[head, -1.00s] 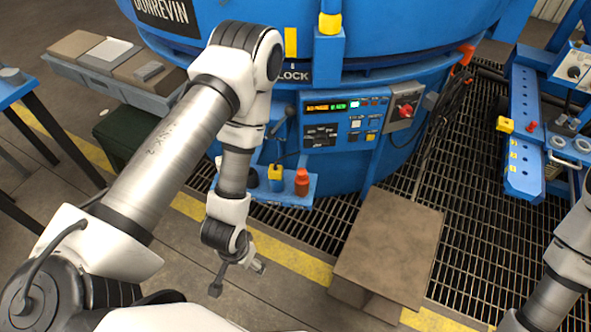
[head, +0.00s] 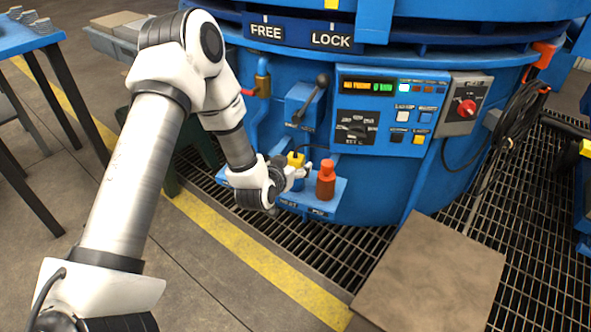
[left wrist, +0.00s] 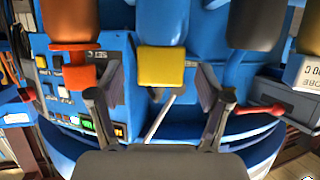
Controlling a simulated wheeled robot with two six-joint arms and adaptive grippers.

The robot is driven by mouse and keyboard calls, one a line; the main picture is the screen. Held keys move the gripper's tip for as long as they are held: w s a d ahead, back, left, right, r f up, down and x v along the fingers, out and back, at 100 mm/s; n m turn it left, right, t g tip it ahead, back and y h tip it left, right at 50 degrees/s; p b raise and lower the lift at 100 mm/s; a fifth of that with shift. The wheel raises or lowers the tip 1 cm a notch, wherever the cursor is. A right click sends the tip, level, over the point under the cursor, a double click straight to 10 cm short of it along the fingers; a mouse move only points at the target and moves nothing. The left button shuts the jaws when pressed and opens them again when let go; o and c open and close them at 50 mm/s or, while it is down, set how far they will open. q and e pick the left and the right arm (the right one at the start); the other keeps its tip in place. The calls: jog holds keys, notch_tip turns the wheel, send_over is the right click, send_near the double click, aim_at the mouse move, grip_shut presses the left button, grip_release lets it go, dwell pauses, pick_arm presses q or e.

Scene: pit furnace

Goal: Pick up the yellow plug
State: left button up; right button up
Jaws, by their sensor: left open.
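The yellow plug (head: 296,159) stands upright on a small blue shelf (head: 333,206) on the furnace's side, partly hidden by my left gripper. In the left wrist view the yellow plug (left wrist: 161,67) is in the middle, yellow at one end with a blue part behind it. My left gripper (head: 300,174) is close in front of it. Its two open fingers (left wrist: 160,88) show one on each side of the plug in the left wrist view, with gaps between. I cannot tell whether they reach around it. My right gripper is out of view.
A red-orange plug (head: 326,181) stands close to the right on the same shelf. A dark plug (left wrist: 257,25) is on the other side. A lever (head: 312,98) and control panel (head: 390,112) are above. A brown plate (head: 432,275) lies at the lower right.

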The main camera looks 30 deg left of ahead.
pick_arm(q)
jog(key=x, duration=0.3)
jog(key=shift+s+f, duration=0.1)
jog(key=shift+f, duration=0.05)
jog(key=c, duration=1.3)
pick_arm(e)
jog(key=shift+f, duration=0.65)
pick_arm(q)
jog(key=shift+o, duration=0.2)
